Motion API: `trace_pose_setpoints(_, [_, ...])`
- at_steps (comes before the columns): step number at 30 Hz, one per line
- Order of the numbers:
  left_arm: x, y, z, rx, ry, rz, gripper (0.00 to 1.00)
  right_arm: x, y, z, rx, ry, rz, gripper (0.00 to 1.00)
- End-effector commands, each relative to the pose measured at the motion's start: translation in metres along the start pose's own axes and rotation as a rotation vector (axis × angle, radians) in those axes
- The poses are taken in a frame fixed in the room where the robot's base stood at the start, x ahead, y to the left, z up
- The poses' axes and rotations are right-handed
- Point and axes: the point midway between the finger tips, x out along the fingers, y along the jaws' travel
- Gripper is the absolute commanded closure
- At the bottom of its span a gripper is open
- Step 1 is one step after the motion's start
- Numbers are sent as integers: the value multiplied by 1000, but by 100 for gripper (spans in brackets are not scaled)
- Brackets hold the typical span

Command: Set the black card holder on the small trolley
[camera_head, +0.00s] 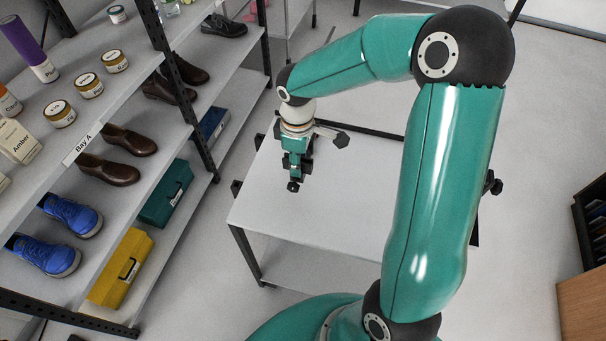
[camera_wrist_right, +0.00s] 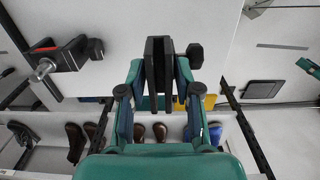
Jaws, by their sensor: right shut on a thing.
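My right gripper (camera_head: 293,186) points down over the white top of the small trolley (camera_head: 255,205), near its left side. In the right wrist view its fingers (camera_wrist_right: 158,92) are closed together. A narrow black thing, apparently the black card holder (camera_wrist_right: 158,50), is between them; the dark fingertips make its outline hard to tell. In the head view the card holder is too small to make out. I cannot tell whether it touches the trolley top. The trolley top also shows in the right wrist view (camera_wrist_right: 120,20). My left gripper is out of view.
A black clamp-like part (camera_wrist_right: 60,58) shows left in the wrist view. The trolley top around the gripper is largely bare.

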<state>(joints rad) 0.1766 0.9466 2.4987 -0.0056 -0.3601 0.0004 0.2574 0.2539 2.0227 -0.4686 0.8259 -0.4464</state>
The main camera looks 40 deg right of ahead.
Motion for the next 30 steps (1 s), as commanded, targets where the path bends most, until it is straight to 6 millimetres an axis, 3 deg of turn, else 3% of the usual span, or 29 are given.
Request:
trace_pose_setpoints(3, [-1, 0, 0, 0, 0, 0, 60, 20, 0, 0, 0, -1, -2, 100])
trace_pose_setpoints(10, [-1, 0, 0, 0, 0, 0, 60, 37, 0, 0, 2, -1, -1, 100])
trace_pose_setpoints(18, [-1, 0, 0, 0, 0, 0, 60, 70, 0, 0, 2, 0, 0, 100])
trace_pose_setpoints(29, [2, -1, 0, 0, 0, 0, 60, 75, 0, 0, 2, 1, 1, 100])
trace_pose_setpoints(30, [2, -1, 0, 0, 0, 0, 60, 74, 0, 0, 2, 1, 1, 64])
